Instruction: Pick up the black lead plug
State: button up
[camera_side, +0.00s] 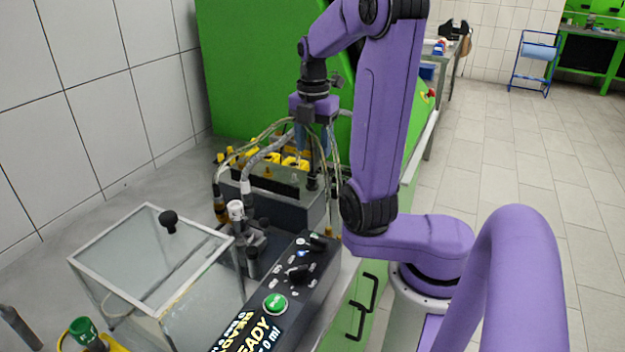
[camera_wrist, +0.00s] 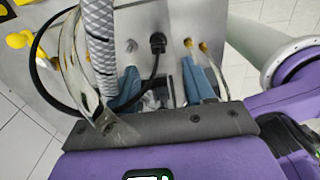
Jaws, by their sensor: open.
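The black lead plug (camera_wrist: 157,42) shows in the wrist view against the grey metal panel, just beyond and between my fingertips. A black cable runs from it between my fingers and loops off to the left. My gripper (camera_wrist: 160,68) has blue fingers spread apart, with neither finger touching the plug. In the side view my gripper (camera_side: 325,138) points down over the back of the pump bench, among hoses. The plug cannot be made out clearly there.
A braided hose (camera_wrist: 99,40) and a clear tube cross close by my left finger in the wrist view. Brass fittings with thin tubes (camera_wrist: 203,48) sit near the right finger. In the side view, a glass-lidded box (camera_side: 150,255) and a control panel (camera_side: 290,275) stand in front.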

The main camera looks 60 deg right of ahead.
aim_at(312, 174)
jog(key=shift+w+a+f, duration=0.1)
jog(key=shift+a+f, duration=0.05)
jog(key=shift+f, duration=1.95)
jog(key=shift+w+a+f, duration=0.1)
jog(key=shift+f, duration=2)
grip_shut()
